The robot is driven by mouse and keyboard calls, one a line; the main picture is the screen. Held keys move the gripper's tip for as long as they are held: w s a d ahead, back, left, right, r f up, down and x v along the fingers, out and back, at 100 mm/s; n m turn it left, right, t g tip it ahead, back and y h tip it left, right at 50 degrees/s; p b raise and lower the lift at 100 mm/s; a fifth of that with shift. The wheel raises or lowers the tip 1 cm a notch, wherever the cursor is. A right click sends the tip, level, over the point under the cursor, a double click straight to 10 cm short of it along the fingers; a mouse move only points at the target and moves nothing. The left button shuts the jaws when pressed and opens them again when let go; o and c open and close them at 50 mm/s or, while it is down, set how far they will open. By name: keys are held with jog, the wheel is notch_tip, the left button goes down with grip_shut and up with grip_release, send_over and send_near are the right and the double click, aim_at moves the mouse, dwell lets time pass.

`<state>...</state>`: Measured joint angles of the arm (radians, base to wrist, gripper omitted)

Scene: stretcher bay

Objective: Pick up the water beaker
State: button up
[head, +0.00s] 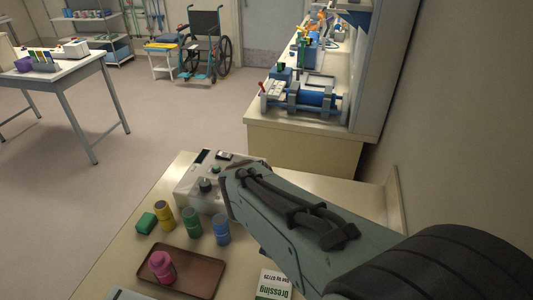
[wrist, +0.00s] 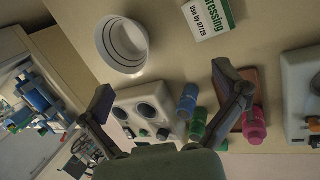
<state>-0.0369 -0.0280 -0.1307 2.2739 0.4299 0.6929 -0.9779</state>
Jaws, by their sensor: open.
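No item is plainly marked as the water beaker. A white round vessel (wrist: 122,44) with dark rings inside stands on the counter in the wrist view; it does not show in the head view. A pink lidded container (head: 161,266) stands on a brown tray (head: 205,273); it also shows in the wrist view (wrist: 254,122). Yellow (head: 164,217), green (head: 191,223) and blue (head: 221,229) containers stand beyond the tray. My gripper (wrist: 163,80) is open and empty above the counter, its fingers apart, with the white vessel beyond the left finger's tip.
A dressing pack (head: 273,285) lies right of the tray. Bare counter shows around the white vessel. A wall (head: 460,130) rises at the right.

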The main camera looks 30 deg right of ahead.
jog(key=d+f+n+g+h, duration=0.1)
jog(key=d+f+g+h, duration=0.1)
jog(key=f, duration=0.3)
jog(key=s+d+f+n+g+h, duration=0.1)
jog(key=d+f+g+h, duration=0.1)
jog(key=d+f, duration=0.3)
jog(key=d+f+n+g+h, duration=0.1)
jog(key=d+f+g+h, duration=0.1)
jog(key=f, duration=0.4)
jog(key=shift+s+d+f+n+g+h, duration=0.15)
jog(key=shift+d+n+h, duration=0.1)
jog(key=shift+d, duration=0.3)
jog(key=shift+s+d+r+n+g+h, duration=0.15)
jog(key=shift+d+h, duration=0.1)
jog(key=shift+d, duration=0.25)
jog(key=shift+n+g+h, duration=0.5)
jog(key=shift+n+g, duration=0.1)
jog(key=s+f, duration=0.3)
jog(key=f, duration=0.1)
jog(key=shift+s+d, duration=0.2)
jog(key=shift+d, duration=0.1)
jog(key=shift+s+d+f, duration=0.2)
jog(key=shift+s, duration=0.05)
jog(key=x, duration=0.6)
jog(key=c, duration=1.3)
